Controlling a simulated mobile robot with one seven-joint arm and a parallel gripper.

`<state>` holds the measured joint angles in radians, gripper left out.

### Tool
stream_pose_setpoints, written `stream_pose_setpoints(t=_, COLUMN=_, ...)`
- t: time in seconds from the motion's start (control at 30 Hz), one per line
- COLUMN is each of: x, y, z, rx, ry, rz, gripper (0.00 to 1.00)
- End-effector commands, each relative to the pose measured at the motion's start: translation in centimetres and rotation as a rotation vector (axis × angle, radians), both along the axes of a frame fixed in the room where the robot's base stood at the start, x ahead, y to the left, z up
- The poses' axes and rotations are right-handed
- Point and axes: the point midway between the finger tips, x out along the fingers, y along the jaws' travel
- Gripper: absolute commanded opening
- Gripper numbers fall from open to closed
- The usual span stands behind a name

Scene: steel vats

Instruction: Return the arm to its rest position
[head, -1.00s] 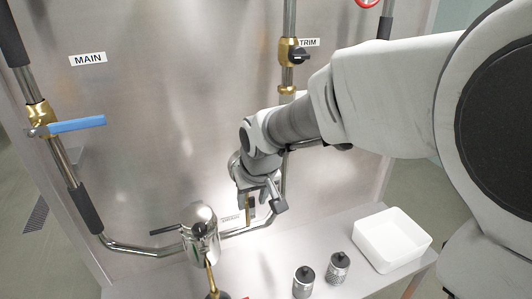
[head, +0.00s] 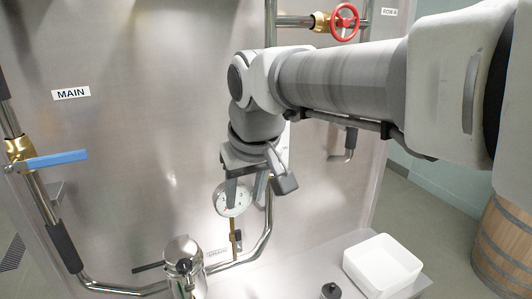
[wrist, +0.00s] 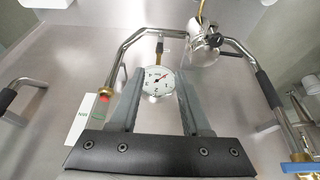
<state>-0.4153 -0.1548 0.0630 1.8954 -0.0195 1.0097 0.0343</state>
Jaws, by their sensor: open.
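My arm crosses the head view from the right, bent down at the wrist. My gripper (head: 247,193) points downward in front of the steel panel, with its fingers apart and nothing held. A round white dial gauge (head: 230,204) on a brass stem stands just below and behind the fingers, and the left finger covers part of it. In the wrist view the gauge (wrist: 158,81) shows in the gap between the two open fingers (wrist: 162,90). I cannot tell how far beyond the fingertips it is.
A steel vessel (head: 183,262) stands on the pipe at lower left. A blue lever valve (head: 55,160) is under the MAIN label (head: 71,94). A red handwheel (head: 345,21) is above my arm. A white bin (head: 382,266) sits at lower right, with a wooden barrel (head: 506,250) beyond.

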Motion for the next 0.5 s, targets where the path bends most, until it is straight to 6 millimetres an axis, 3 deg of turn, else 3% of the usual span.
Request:
stream_pose_setpoints(t=0.17, x=0.0, y=-0.1, z=0.0, rx=0.0, ry=-0.001, rz=-0.002, gripper=0.47)
stream_pose_setpoints(t=0.27, x=-0.4, y=-1.3, z=0.0, rx=0.002, ry=-0.007, rz=-0.023, gripper=0.47)
stream_pose_setpoints(t=0.5, x=-3.8, y=-8.2, z=-0.9, rx=0.011, ry=-0.036, rz=-0.159, gripper=0.47)
